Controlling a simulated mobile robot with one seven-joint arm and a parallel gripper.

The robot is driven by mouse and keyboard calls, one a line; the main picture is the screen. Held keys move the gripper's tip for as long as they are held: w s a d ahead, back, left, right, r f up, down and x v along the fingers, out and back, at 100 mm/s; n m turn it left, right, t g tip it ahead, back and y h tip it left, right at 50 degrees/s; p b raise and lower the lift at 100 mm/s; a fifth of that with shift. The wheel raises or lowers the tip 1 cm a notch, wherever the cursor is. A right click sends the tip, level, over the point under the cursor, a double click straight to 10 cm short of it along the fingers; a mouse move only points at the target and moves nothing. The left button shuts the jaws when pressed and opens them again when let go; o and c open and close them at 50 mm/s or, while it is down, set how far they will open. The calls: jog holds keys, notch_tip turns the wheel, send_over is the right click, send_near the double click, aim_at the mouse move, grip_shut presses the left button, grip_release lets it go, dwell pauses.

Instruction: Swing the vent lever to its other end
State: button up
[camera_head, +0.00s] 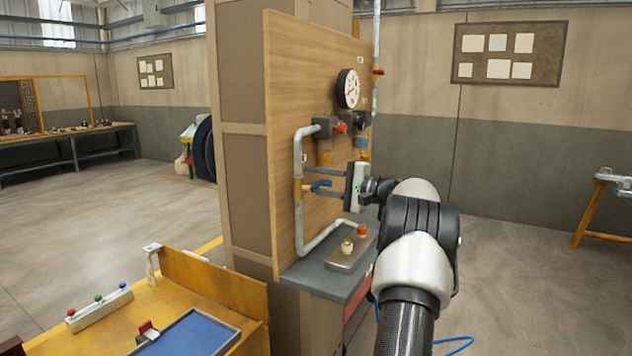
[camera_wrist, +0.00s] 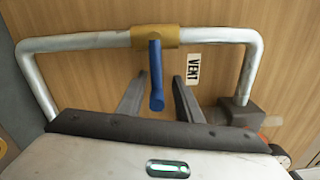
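The blue vent lever (camera_wrist: 156,78) sticks out from a brass valve body (camera_wrist: 178,36) on a grey pipe. A "VENT" label (camera_wrist: 193,68) is on the wood beside it. In the head view the lever (camera_head: 320,185) is at the panel's left pipe, close to the lower finger. My gripper (camera_head: 307,179) is open, its fingers pointing at the panel. In the wrist view the lever shows between the two fingers, with gaps on both sides. I cannot tell whether either finger touches it.
The wooden panel (camera_head: 285,90) also carries a gauge (camera_head: 348,88) and a red-handled valve (camera_head: 340,127) above the lever. A yellow bench (camera_head: 110,320) stands at lower left.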

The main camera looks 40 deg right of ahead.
jog(key=shift+s, duration=0.1)
jog(key=p+v, duration=0.2)
jog(key=v, duration=1.5)
jog(key=shift+d, duration=0.1)
